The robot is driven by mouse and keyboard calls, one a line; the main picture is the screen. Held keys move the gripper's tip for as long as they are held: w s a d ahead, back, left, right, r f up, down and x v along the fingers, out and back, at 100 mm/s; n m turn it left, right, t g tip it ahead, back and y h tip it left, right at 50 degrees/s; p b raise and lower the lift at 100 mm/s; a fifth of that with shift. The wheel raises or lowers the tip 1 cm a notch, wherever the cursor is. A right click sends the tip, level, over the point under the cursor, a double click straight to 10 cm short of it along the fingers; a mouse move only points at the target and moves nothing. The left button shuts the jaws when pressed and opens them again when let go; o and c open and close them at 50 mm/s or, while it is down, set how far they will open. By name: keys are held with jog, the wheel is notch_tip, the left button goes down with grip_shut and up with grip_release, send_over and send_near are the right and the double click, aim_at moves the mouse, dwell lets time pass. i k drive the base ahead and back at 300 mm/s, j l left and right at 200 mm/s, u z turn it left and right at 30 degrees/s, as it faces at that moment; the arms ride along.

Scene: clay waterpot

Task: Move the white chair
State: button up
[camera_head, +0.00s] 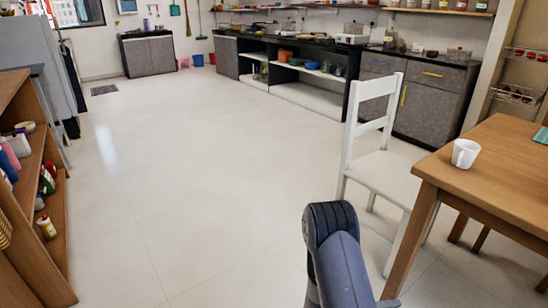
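The white chair (385,172) stands upright on the floor at the right of centre. Its slatted back is on the left and its seat reaches toward the wooden table (505,165). The table's near leg and corner hide part of the chair's front legs. A grey-blue link of my own arm rises at the bottom centre, in front of and left of the chair, apart from it in the picture. My gripper is not in view.
A white mug (465,153) stands on the table. A wooden shelf (30,180) with bottles lines the left side. Dark counters (300,65) run along the back wall. The pale tiled floor (190,170) in the middle is clear.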

aim_at(386, 173)
jog(key=i+j+u, duration=0.25)
jog(key=i+u, duration=0.15)
jog(key=i, duration=0.35)
jog(key=i+u, duration=0.45)
jog(key=i, duration=0.3)
jog(key=i+l+z, duration=0.1)
jog(key=i+z, duration=0.4)
jog(key=i+j+z, duration=0.1)
jog(key=i+z, duration=0.4)
jog(key=i+j+z, duration=0.5)
jog(key=i, duration=0.15)
jog(key=i+j+z, duration=0.1)
jog(key=i+z, duration=0.35)
jog(key=i+j+z, duration=0.25)
jog(key=z, duration=0.2)
jog(key=i+j+z, duration=0.45)
